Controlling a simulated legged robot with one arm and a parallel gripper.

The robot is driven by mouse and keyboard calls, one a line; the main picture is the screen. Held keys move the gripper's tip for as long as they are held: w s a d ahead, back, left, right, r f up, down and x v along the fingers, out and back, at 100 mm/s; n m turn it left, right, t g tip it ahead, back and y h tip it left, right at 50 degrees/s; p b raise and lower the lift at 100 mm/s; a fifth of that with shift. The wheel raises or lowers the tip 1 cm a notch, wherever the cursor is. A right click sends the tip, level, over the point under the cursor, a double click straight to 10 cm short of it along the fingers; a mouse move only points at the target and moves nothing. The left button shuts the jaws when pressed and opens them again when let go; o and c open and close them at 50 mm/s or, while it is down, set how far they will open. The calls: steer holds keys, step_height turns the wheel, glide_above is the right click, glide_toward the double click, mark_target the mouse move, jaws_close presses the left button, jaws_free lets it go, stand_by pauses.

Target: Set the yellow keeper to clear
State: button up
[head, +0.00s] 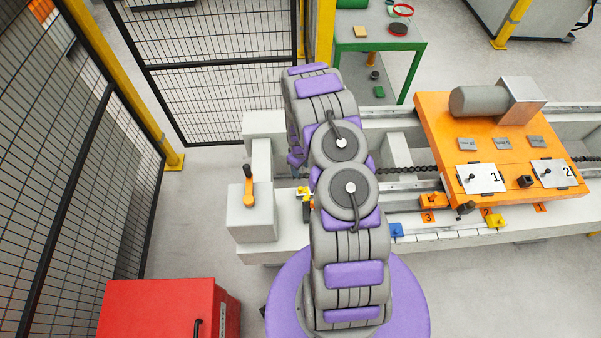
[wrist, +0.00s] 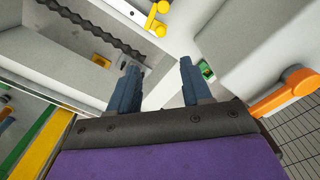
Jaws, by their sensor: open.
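A yellow part with rounded knobs (wrist: 157,18) is at the top of the wrist view, beyond my fingertips and apart from them. A small yellow piece (head: 305,191) shows beside my arm in the head view, partly covered; I cannot tell its setting. Another yellow part (head: 494,221) sits on the front rail at the right. I cannot tell for sure which is the keeper. My gripper (wrist: 159,66) is open, with nothing between its two fingers. My arm hides it in the head view.
An orange lever (head: 249,188) stands on a grey block left of my arm. A small green-marked window (wrist: 206,70) is by the right finger. An orange carriage (head: 440,125) with plates 1 and 2 stands right. A red cabinet (head: 160,308) and mesh fence (head: 60,150) are left.

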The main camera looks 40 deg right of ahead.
steer(key=shift+r, duration=1.05)
